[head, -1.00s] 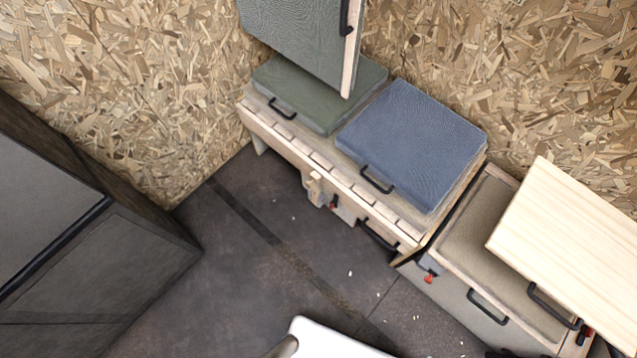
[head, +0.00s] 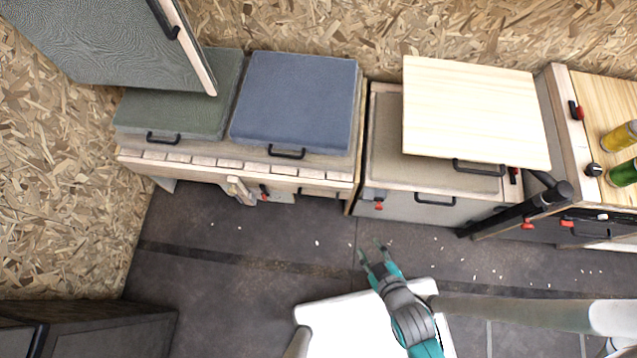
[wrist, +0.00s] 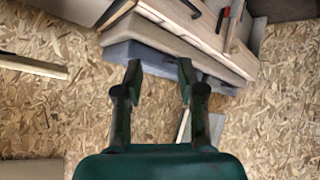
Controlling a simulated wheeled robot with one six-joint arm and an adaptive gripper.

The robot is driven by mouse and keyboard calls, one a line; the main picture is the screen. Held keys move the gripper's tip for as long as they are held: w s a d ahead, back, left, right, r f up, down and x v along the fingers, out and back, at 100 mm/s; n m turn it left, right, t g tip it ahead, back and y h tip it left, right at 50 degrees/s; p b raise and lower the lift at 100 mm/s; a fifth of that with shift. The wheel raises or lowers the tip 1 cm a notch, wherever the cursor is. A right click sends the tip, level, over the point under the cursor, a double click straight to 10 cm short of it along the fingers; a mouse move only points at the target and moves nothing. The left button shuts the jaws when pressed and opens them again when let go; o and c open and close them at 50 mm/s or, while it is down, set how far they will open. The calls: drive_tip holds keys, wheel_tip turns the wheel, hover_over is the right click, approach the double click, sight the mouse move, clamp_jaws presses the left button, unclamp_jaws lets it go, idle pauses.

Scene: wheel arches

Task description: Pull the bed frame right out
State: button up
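The bed frame is the pale slatted wooden edge (head: 215,168) along the front of the bench, under a green cushion (head: 180,108) and a blue cushion (head: 297,103). Each cushion has a black handle. Most of the frame is hidden under them. A wooden block (head: 240,190) and a small red-tipped latch (head: 264,191) sit at its front. My gripper (head: 374,255) is over the floor, in front and to the right of the bench, apart from it. Its fingers are spread and empty. In the wrist view my open gripper (wrist: 159,75) shows before cushions and pale wooden boards, seen tilted.
A cabinet (head: 400,205) with a light wooden board (head: 475,110) above it stands right of the bench. Further right are a counter with bottles (head: 620,135) and a black post (head: 530,208). A grey-green panel (head: 110,40) stands upper left.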

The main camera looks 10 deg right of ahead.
drive_tip(key=w+a+f+n+g, duration=0.3)
drive_tip(key=w+f+n+g, duration=0.1)
drive_tip(key=w+f, duration=0.6)
drive_tip(key=n+g+h, duration=0.2)
drive_tip(key=n+g, duration=0.2)
drive_tip(key=n, duration=0.1)
approach(318, 199)
drive_tip(key=x, duration=0.8)
drive_tip(key=shift+d+f, duration=0.15)
drive_tip(key=shift+f, duration=0.05)
clamp_jaws()
